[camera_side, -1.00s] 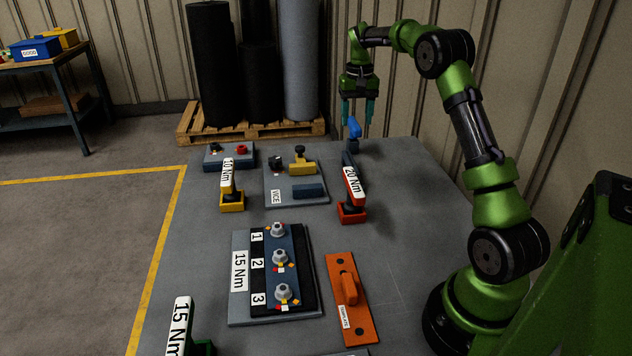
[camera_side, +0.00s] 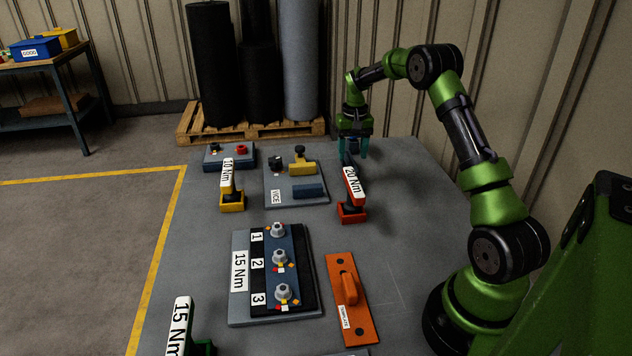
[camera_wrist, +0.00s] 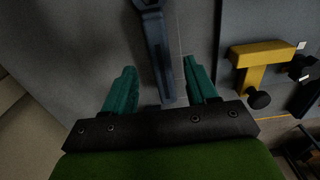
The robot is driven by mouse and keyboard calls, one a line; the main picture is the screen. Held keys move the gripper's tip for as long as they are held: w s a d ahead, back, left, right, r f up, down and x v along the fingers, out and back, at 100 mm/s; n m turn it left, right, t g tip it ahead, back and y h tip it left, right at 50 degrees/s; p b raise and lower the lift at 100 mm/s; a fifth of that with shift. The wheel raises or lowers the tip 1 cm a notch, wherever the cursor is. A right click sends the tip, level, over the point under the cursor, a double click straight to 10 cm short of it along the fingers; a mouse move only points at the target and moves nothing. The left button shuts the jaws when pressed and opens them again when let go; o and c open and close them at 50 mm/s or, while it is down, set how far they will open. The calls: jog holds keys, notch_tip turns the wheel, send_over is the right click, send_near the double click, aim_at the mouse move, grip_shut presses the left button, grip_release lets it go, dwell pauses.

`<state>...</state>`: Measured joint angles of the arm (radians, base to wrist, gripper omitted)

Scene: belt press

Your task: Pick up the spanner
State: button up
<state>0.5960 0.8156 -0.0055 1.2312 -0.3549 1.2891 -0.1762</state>
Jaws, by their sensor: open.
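The likely spanner is a dark blue bar (camera_wrist: 156,52) in the wrist view, with a wider end at the top edge of the picture. In the side view only a small dark blue part (camera_side: 348,158) shows at the table's far end, behind the red 20 Nm tool; my fingers hide the rest. My gripper (camera_side: 353,148) is low over it, pointing down. In the wrist view my open gripper (camera_wrist: 159,70) has one teal finger on each side of the bar, with gaps visible. I cannot tell how far the fingertips are above the table.
The red 20 Nm tool (camera_side: 354,186) stands close in front of my gripper. To the left are the vice plate (camera_side: 284,195) and yellow 10 Nm tool (camera_side: 229,183). A plate with numbered nuts (camera_side: 240,305) and an orange plate (camera_side: 355,312) lie nearer. The table's right side is clear.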

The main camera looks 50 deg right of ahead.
aim_at(351, 161)
jog(key=f, duration=0.4)
jog(key=shift+w+f, duration=0.15)
jog(key=shift+w, duration=0.05)
jog(key=shift+c, duration=0.4)
grip_shut()
